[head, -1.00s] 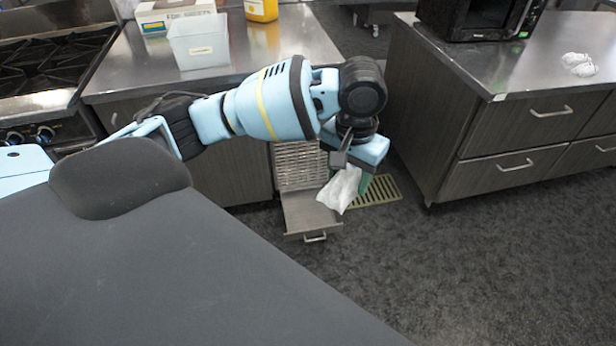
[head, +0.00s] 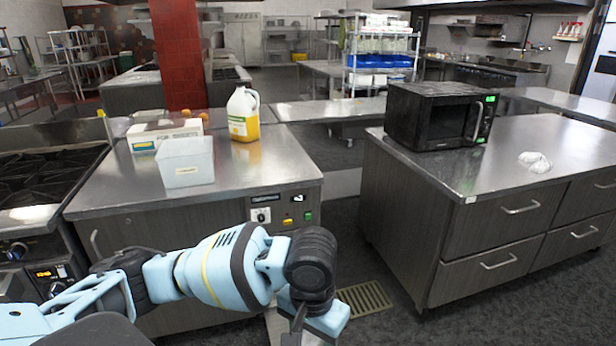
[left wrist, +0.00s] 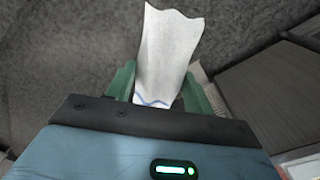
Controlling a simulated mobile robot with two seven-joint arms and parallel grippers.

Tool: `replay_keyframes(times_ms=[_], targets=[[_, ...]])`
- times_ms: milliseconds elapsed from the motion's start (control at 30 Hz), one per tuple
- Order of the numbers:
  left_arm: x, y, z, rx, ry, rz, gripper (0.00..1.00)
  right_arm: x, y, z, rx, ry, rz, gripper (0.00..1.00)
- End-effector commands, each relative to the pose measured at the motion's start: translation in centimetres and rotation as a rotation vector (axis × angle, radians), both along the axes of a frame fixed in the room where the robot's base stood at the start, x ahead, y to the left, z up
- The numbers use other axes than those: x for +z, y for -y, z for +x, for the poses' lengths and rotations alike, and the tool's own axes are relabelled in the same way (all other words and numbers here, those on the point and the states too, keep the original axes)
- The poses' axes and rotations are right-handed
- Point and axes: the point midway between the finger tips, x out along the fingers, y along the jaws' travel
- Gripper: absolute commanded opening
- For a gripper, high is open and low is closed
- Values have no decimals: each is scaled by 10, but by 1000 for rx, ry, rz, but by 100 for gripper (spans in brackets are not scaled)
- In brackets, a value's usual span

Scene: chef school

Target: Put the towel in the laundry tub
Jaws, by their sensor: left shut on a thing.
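A white towel (left wrist: 170,50) with a blue stripe is pinched between the green fingers of my left gripper (left wrist: 160,90) in the left wrist view. In the head view, the towel and the fingertips are below the bottom edge, hidden from sight; only my left wrist shows at the bottom middle. A pale, see-through tub (head: 187,165) with a small label stands on the left steel counter, up and to the left of my left wrist. I cannot read its label. My right gripper is not in view.
A white box (head: 163,132) and a yellow jug (head: 243,115) stand behind the tub. A stove (head: 40,180) is at the left. On the right counter are a black microwave (head: 440,115) and white crumpled cloths (head: 536,161). A floor grate (head: 363,299) lies between the counters.

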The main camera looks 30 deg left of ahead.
Motion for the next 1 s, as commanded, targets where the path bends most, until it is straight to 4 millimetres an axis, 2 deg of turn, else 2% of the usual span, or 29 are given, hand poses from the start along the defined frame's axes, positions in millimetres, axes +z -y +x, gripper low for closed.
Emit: replay_keyframes(times_ms=[33,300,500,700,1000], targets=[[-13,3,-3,-6,-7,-8,28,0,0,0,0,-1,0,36],[-81,6,-18,-8,-1,-18,28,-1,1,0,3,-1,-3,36],[-116,0,-33,6,-6,-3,28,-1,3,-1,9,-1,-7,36],[-130,-4,-40,13,-8,9,28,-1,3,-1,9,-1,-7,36],[-130,-4,-40,12,-8,10,28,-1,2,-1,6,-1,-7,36]])
